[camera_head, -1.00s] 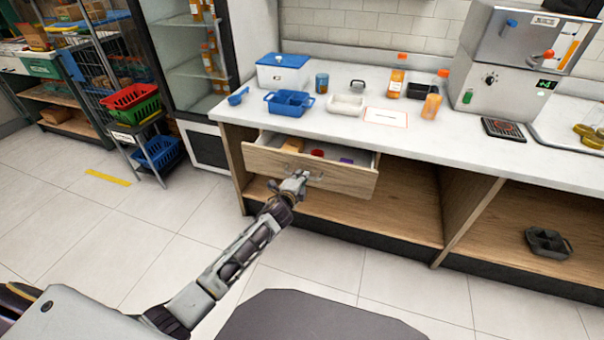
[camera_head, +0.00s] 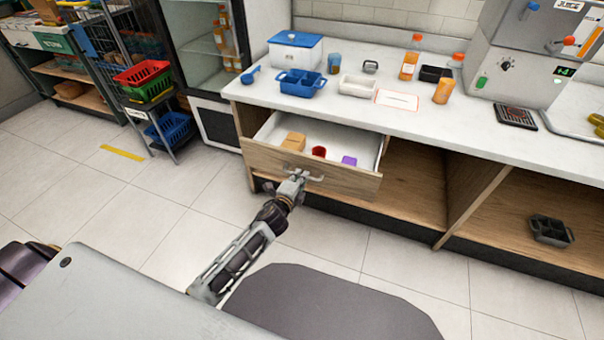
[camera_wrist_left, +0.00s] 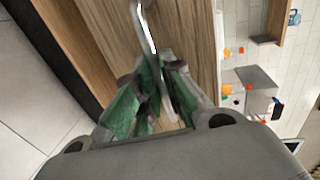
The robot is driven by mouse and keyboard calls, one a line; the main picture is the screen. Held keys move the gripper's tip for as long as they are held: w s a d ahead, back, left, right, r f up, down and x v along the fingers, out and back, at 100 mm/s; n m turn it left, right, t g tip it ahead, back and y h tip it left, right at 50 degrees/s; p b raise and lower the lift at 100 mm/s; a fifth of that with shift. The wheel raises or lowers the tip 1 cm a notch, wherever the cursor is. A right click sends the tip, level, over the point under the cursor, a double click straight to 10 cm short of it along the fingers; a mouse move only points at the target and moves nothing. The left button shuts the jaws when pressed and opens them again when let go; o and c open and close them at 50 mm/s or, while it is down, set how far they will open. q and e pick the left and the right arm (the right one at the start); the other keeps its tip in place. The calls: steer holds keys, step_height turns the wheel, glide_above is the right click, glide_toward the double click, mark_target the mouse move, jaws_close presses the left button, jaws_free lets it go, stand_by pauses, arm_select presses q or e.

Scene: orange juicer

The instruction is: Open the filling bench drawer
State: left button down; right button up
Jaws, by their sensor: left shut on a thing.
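The filling bench drawer (camera_head: 258,157) has a wooden front and is pulled well out from under the white worktop. Inside it lie a tan block (camera_head: 294,141), a red round item (camera_head: 319,152) and a purple item (camera_head: 349,161). My left gripper (camera_head: 297,178) is at the drawer front, shut on the metal handle (camera_head: 316,178). In the left wrist view the handle (camera_wrist_left: 146,30) runs between the green-padded fingers of the gripper (camera_wrist_left: 155,95). My right gripper is not in view.
On the worktop (camera_head: 450,122) stand a blue-lidded box (camera_head: 295,52), a blue divided tray (camera_head: 300,83), a white tray (camera_head: 357,86) and orange bottles. A grey tray (camera_head: 550,230) lies on the lower shelf. The tiled floor before the drawer is clear apart from my own body.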

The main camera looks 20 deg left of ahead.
arm_select(q)
steer(key=shift+s, duration=0.1)
steer(key=c, duration=1.5)
jaws_free()
steer(key=shift+c, duration=0.2)
steer(key=v, duration=1.2)
